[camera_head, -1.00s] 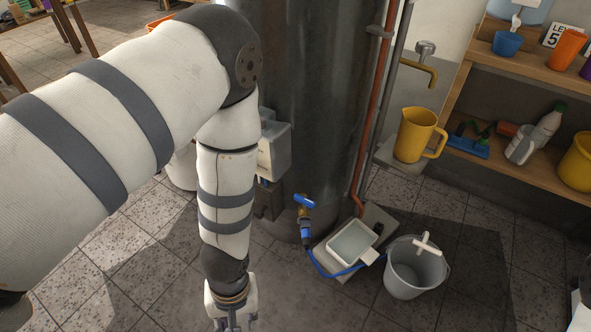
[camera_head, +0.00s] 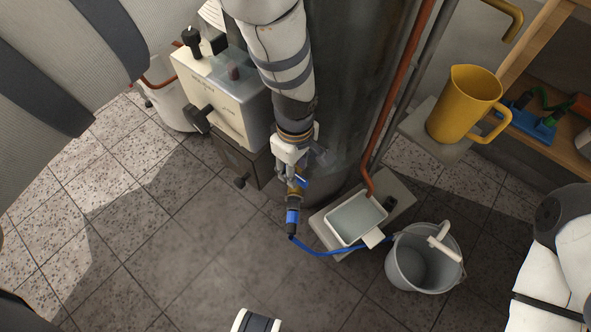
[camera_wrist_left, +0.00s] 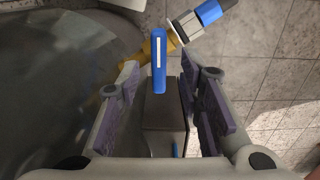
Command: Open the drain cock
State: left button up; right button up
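The drain cock (camera_head: 296,196) is a brass valve low on the dark metal cylinder, with a blue lever handle (camera_head: 300,181) and a blue hose fitting (camera_head: 292,216) below it. My left gripper (camera_head: 293,176) is at the cock and covers part of it in the head view. In the left wrist view, my left gripper (camera_wrist_left: 165,105) is open. The blue handle (camera_wrist_left: 159,62) shows in the gap between its fingers, towards their tips, with clear space on both sides. The brass body (camera_wrist_left: 160,42) is behind the handle. My right gripper is not in view.
A control box (camera_head: 222,92) with knobs stands left of the gripper. A yellow jug (camera_head: 462,103) stands at the right. The floor in front is clear.

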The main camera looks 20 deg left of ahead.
pick_arm(q)
notch_tip(320, 180, down, 2)
jog(key=shift+f, duration=0.1)
grip_shut()
dwell(0.4)
jog(key=m+p, duration=0.1)
jog(key=m, duration=0.3)
jog(key=shift+w, duration=0.1)
jog(key=m+p, duration=0.1)
jog(key=m, duration=0.4)
jog(key=shift+m, duration=0.3)
